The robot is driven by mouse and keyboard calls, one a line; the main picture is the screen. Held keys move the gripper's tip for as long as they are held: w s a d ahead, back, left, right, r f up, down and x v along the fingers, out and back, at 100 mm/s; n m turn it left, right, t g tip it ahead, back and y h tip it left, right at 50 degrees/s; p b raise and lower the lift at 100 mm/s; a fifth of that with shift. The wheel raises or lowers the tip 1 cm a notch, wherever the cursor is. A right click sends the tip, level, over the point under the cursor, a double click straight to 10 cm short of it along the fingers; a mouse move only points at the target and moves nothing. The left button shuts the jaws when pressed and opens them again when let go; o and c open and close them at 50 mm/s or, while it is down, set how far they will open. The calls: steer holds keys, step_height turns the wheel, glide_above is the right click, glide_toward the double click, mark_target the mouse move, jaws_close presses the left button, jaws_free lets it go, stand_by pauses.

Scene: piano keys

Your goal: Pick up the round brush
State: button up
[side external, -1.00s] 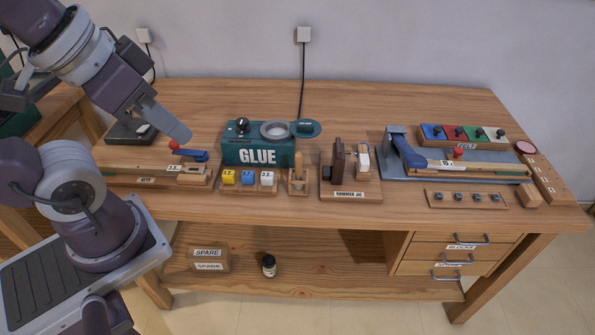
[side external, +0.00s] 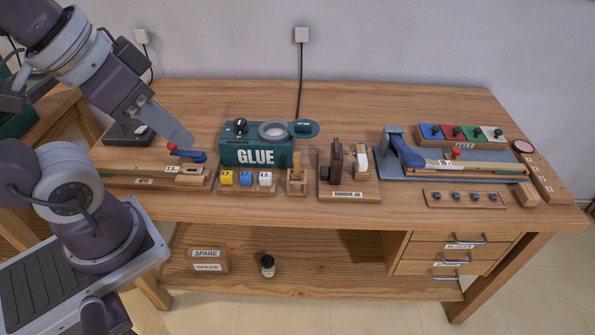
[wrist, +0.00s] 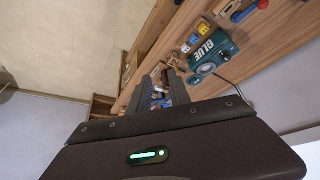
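A small wooden holder (side external: 297,186) stands near the bench's front edge, right of the coloured blocks. A short upright wooden handle (side external: 298,174) rises from it; this may be the round brush, but it is too small to be sure, and no bristles show. My gripper (side external: 188,140) is in the air at the bench's left side, well left of the holder and touching nothing I can see. In the wrist view my gripper (wrist: 158,88) has its two fingers apart with bench items seen between them, and it looks empty.
The green glue pot (side external: 256,148) stands behind a tray of yellow, blue and white blocks (side external: 246,180). A wooden jig (side external: 348,180) stands right of the holder. A lever fixture (side external: 187,155) lies below my gripper. The back of the bench (side external: 370,105) is clear.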

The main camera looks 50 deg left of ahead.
steer(key=o, duration=0.3)
steer(key=m+g, duration=0.6)
steer(key=m, duration=1.2)
glide_above(297, 153)
steer(key=f, duration=1.8)
steer(key=shift+s+a+f, duration=0.15)
steer(key=shift+a+f, duration=0.1)
steer(key=shift+a, duration=0.15)
steer(key=f, duration=0.5)
steer(key=d+f, duration=0.1)
steer(key=f, duration=0.2)
jaws_close()
